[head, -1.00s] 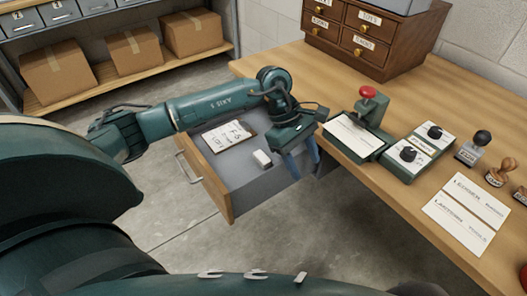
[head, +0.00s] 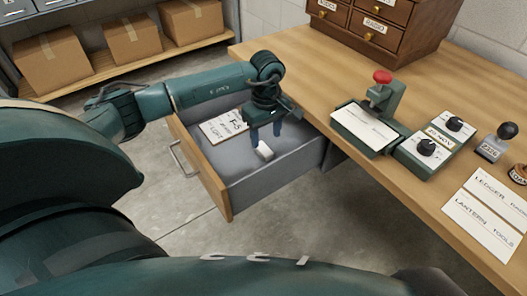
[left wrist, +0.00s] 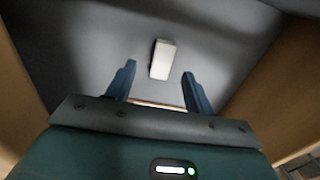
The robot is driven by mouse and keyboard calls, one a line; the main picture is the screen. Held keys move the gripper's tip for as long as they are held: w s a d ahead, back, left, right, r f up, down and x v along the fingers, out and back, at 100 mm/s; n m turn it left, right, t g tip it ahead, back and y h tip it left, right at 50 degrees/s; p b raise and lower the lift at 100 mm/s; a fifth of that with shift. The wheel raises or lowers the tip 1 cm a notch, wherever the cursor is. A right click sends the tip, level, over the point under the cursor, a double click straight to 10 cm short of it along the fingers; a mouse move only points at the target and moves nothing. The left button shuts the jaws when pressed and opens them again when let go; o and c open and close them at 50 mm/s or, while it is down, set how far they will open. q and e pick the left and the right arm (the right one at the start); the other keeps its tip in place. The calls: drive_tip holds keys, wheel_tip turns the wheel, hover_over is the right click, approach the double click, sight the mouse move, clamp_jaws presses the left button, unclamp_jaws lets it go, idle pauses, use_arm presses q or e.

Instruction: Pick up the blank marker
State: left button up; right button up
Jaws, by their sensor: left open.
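The blank marker appears to be the small white block (head: 264,150) lying on the grey floor of the open drawer (head: 275,172). It also shows in the left wrist view (left wrist: 161,59), just beyond and between the fingertips. My left gripper (head: 265,134) points down into the drawer, with its blue fingers close to the block. In the left wrist view the gripper (left wrist: 158,84) is open, with nothing between its fingers. Whether a finger touches the block cannot be told. My right gripper is not in view.
A lettered card (head: 222,127) lies in the drawer behind the block. The drawer's wooden front (head: 205,175) and side walls surround the gripper. On the desk (head: 400,185) stand a red-knobbed press (head: 383,95), a dial box (head: 437,142), stamps, and label sheets (head: 480,205).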

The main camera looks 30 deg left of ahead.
sight(263, 149)
use_arm(q)
drive_tip(key=f, duration=0.4)
drive_tip(key=shift+a+f+b, duration=0.35)
drive_tip(key=shift+f+b, duration=0.05)
drive_tip(key=shift+s, duration=0.1)
drive_tip(key=shift+c, duration=0.2)
drive_tip(key=c, duration=1)
